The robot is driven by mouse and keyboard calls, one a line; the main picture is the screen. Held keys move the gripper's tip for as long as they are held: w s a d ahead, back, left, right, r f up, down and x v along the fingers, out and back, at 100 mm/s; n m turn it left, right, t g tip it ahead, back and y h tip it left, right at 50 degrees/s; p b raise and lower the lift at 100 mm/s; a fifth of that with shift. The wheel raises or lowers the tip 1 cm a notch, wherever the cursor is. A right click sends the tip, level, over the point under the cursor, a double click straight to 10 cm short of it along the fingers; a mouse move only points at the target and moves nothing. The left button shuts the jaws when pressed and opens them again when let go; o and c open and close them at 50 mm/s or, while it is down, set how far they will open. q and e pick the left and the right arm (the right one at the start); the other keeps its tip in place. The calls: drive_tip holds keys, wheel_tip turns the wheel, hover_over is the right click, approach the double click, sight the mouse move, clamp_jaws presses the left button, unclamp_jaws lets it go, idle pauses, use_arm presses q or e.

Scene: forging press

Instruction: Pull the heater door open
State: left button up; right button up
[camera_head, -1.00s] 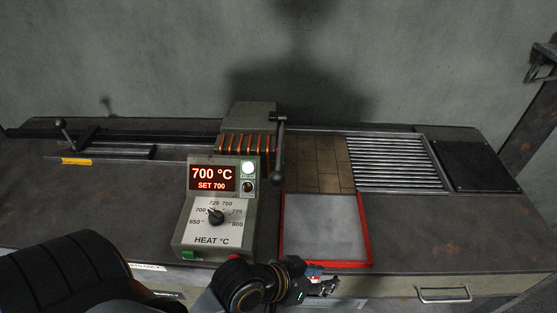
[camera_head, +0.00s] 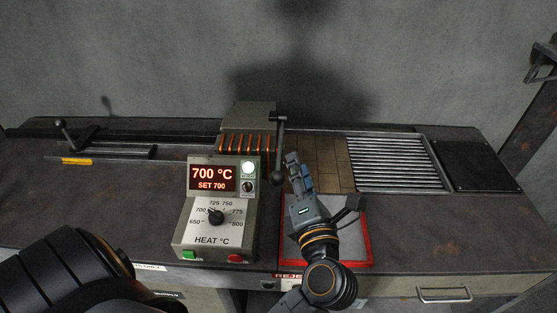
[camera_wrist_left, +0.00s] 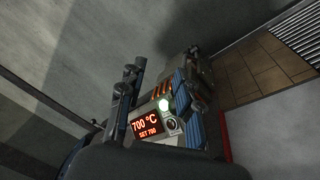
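The heater (camera_head: 250,115) stands at the middle back of the bench, with glowing orange bars across its front. A dark upright lever with a ball end (camera_head: 279,152) hangs at its right side. I cannot make out the door's edges. My left gripper (camera_head: 292,163) is just right of the lever's lower end, pointing at the back. I cannot tell whether it touches the lever. In the left wrist view its fingers (camera_wrist_left: 160,92) stand apart, with the heater's glowing bars (camera_wrist_left: 162,90) showing between them. I see nothing held. My right gripper is not in view.
The control box (camera_head: 216,210) with its 700 °C display stands in front of the heater. A red-edged tray (camera_head: 368,235) lies under my left wrist. Brown tiles (camera_head: 330,165) and a slatted rack (camera_head: 395,165) are to the right. A wall is behind the bench.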

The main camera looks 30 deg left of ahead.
sight(278, 159)
use_arm(q)
wheel_tip(278, 159, down, 5)
drive_tip(key=s+n+g+h, duration=0.1)
drive_tip(key=n+g, duration=0.1)
drive_tip(key=g, duration=0.1)
drive_tip(key=p+x, duration=0.1)
drive_tip(key=x, duration=0.5)
drive_tip(key=p+x, duration=0.2)
drive_tip(key=x, duration=0.4)
drive_tip(key=shift+s+a+f+p, duration=0.1)
drive_tip(key=shift+s+f+p, duration=0.1)
drive_tip(key=shift+s+p, duration=0.1)
drive_tip(key=shift+x, duration=0.8)
drive_tip(key=shift+f, duration=0.1)
drive_tip(key=shift+c, duration=0.4)
clamp_jaws()
